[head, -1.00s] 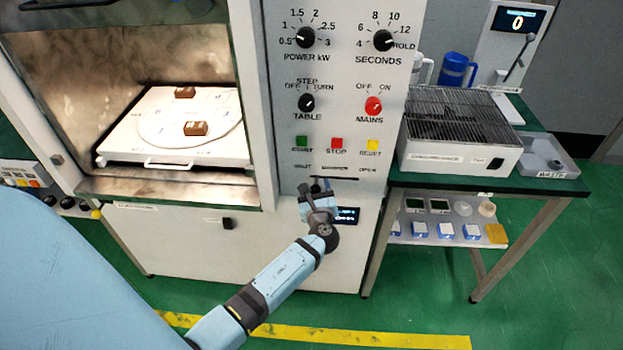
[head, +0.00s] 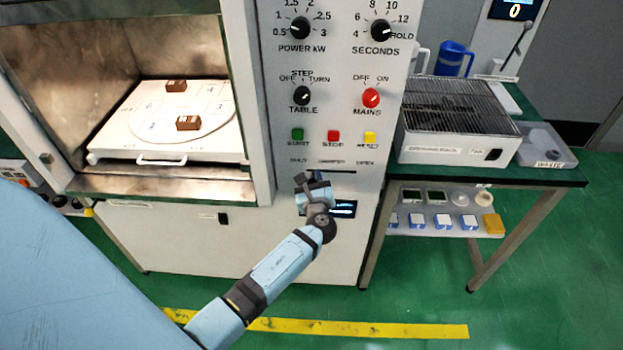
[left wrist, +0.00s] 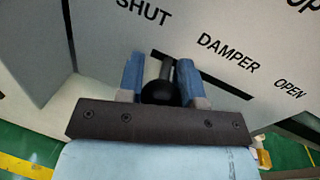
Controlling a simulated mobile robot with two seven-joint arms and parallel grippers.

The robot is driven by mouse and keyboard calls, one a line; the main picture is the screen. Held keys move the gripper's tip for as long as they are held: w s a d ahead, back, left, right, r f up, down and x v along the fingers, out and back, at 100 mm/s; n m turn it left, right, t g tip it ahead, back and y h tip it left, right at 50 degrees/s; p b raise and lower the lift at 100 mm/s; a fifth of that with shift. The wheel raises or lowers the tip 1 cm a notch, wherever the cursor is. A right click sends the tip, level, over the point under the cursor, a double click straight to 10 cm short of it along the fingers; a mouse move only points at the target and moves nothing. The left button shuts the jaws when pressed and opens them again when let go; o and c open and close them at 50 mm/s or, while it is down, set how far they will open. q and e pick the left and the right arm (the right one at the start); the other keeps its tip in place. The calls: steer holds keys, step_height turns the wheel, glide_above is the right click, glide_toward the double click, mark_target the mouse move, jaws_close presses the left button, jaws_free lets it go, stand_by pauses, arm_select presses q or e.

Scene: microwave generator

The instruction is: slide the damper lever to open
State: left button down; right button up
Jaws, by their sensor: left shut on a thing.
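The damper lever (left wrist: 162,92) is a dark rod with a black round knob. It stands near the SHUT end of a dark slot in the white panel (head: 343,172), with SHUT on the left, DAMPER in the middle and OPEN on the right. My left gripper (left wrist: 160,75) is shut on the lever, one blue finger on each side of the knob. In the head view my left gripper (head: 312,180) is at the left part of the slot and hides the lever there. My right gripper is not in view.
Buttons (head: 333,136) and knobs sit above the slot, and a small display (head: 343,209) sits below it. The open oven chamber (head: 125,52) is at left with a white tray (head: 115,145). A green bench (head: 545,177) stands at right. The panel right of my gripper looks clear.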

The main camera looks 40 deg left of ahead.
mark_target(347, 172)
arm_select(q)
steer(key=w+d, duration=0.1)
steer(key=d, duration=0.1)
steer(key=w+d+b, duration=0.1)
steer(key=w+d, duration=0.1)
steer(key=d, duration=0.1)
steer(key=w+d+b, duration=0.1)
steer(key=w+d, duration=0.1)
steer(key=d, duration=0.1)
steer(key=shift+w+d, duration=0.2)
steer(key=shift+d, duration=0.15)
steer(key=shift+r, duration=0.1)
steer(key=shift+d, duration=0.1)
steer(key=c, duration=0.9)
jaws_free()
steer(key=shift+o, duration=0.6)
steer(key=shift+w+d, duration=0.1)
